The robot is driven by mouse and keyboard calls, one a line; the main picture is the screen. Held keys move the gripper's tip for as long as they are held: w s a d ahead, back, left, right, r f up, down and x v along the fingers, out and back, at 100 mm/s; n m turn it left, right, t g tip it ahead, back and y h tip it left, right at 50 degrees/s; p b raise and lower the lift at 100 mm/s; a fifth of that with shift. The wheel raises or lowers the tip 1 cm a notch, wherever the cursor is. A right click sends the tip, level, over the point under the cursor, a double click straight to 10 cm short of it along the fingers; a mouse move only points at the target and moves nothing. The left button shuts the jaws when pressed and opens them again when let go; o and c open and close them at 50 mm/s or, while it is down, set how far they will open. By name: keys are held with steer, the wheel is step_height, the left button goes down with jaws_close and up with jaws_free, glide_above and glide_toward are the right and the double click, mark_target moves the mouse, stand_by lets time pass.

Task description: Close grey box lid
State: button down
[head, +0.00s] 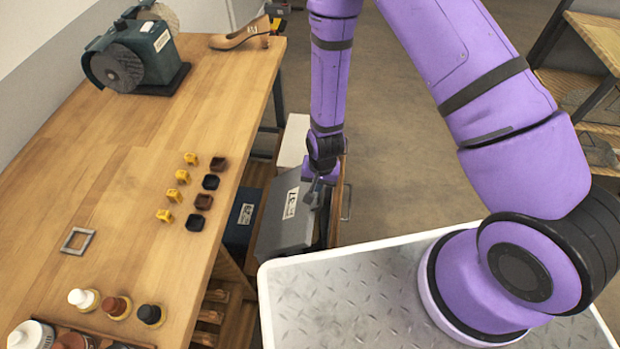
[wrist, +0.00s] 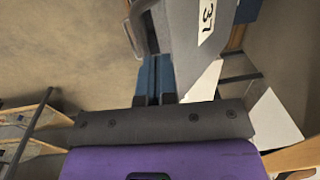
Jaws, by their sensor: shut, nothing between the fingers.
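The grey box (head: 281,222) stands low beside the workbench, on its right side, with a white label reading 37 on its grey face. In the wrist view the grey panel with the label (wrist: 183,40) fills the top middle, with a handle at its left edge. The panel looks slanted, but I cannot tell how far open the lid is. My gripper (head: 316,193) is over the right side of the box, pointing down. In the wrist view my gripper's fingers (wrist: 156,66) are together and empty, close to the panel's lower edge; contact is unclear.
The wooden workbench (head: 120,180) is at left with a grinder (head: 135,55), a shoe (head: 243,38), small yellow and dark pieces and bottles. A blue box (head: 241,219) and a white box (head: 294,140) adjoin the grey box. Open floor (head: 400,170) lies to the right.

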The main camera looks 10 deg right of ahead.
steer(key=s+d+f+y, duration=0.1)
steer(key=d+f, duration=0.2)
steer(key=f, duration=0.4)
steer(key=s+d+f+t+y, duration=0.1)
steer(key=d+f, duration=0.3)
steer(key=f, duration=0.4)
steer(key=s+d+f+y, duration=0.1)
steer(key=d+f+y, duration=0.2)
steer(key=f, duration=0.5)
steer(key=shift+s+d+t, duration=0.3)
steer(key=shift+d+t, duration=0.1)
steer(key=shift+d, duration=0.1)
